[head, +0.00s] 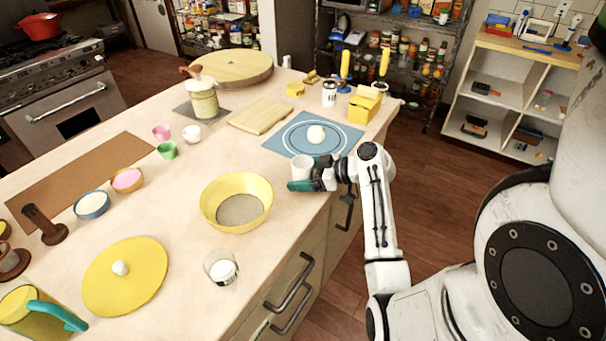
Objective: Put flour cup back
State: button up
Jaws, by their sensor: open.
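A small white cup (301,167) stands upright at the counter's right side, near the front corner of the blue mat (274,143). It may be the flour cup; no label shows. My gripper (300,183) is open, low over the counter, with its dark teal finger just in front of the cup. I cannot tell whether the finger touches the cup or where the other finger is. A clear glass with white contents (222,269) stands further forward.
A yellow bowl (214,207) with grainy contents stands left of my gripper. A wooden board (260,116), a yellow box (364,105) and a white jar (329,95) are further back. A yellow lid (125,277) lies at front left. Counter between bowl and board is clear.

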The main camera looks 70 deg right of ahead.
jog(key=shift+r, duration=0.15)
jog(key=shift+s, duration=0.1)
jog(key=b+v, duration=0.1)
jog(key=v, duration=1)
jog(key=shift+s+r, duration=0.25)
jog(key=shift+s, duration=0.1)
